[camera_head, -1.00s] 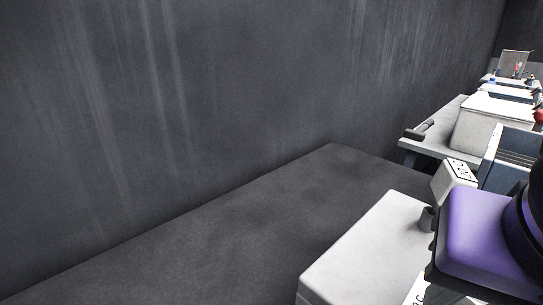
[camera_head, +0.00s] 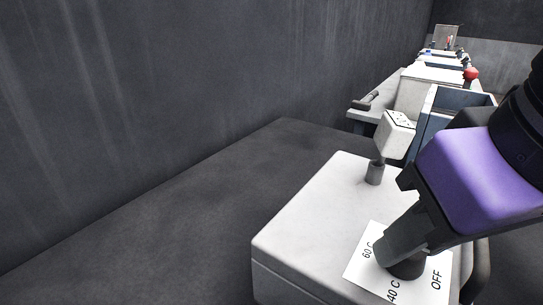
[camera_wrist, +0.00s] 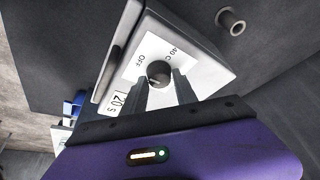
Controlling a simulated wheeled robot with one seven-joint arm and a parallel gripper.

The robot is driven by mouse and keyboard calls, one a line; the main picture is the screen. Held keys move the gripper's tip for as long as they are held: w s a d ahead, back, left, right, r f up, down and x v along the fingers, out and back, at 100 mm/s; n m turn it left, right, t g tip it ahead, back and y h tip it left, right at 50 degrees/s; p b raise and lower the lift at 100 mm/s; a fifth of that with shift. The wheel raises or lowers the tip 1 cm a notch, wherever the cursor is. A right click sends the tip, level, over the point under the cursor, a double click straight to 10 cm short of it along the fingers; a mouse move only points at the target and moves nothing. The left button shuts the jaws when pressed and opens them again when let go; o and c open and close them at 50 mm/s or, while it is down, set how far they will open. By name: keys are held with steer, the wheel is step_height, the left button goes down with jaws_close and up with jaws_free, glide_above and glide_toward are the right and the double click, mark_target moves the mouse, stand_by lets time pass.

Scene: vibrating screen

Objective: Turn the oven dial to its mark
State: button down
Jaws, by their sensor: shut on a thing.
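The oven (camera_head: 300,225) is a light grey box at the lower right of the head view. A white card (camera_head: 362,268) on its top reads 60 C, 40 C and OFF. The dark round dial (camera_head: 408,269) stands on this card; it also shows in the wrist view (camera_wrist: 159,70). My gripper (camera_wrist: 161,81), with a purple body, reaches down from the right with its fingers on both sides of the dial, shut on it. In the head view the fingers hide part of the dial. I cannot tell which way the dial points.
A small grey box on a post (camera_head: 396,135) stands on the oven's far end, close to my gripper. A blue open-topped bin (camera_head: 447,105) and a bench (camera_head: 375,95) with more equipment lie beyond. A dark wall runs along the left, with bare dark surface before it.

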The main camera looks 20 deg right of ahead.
steer(key=shift+s+f, duration=0.1)
steer(key=shift+f, duration=0.05)
steer(key=c, duration=1)
jaws_free()
steer(key=shift+r, duration=0.2)
steer(key=p+v, duration=0.2)
steer(key=v, duration=0.5)
steer(key=shift+r, duration=0.3)
steer(key=shift+s, duration=0.15)
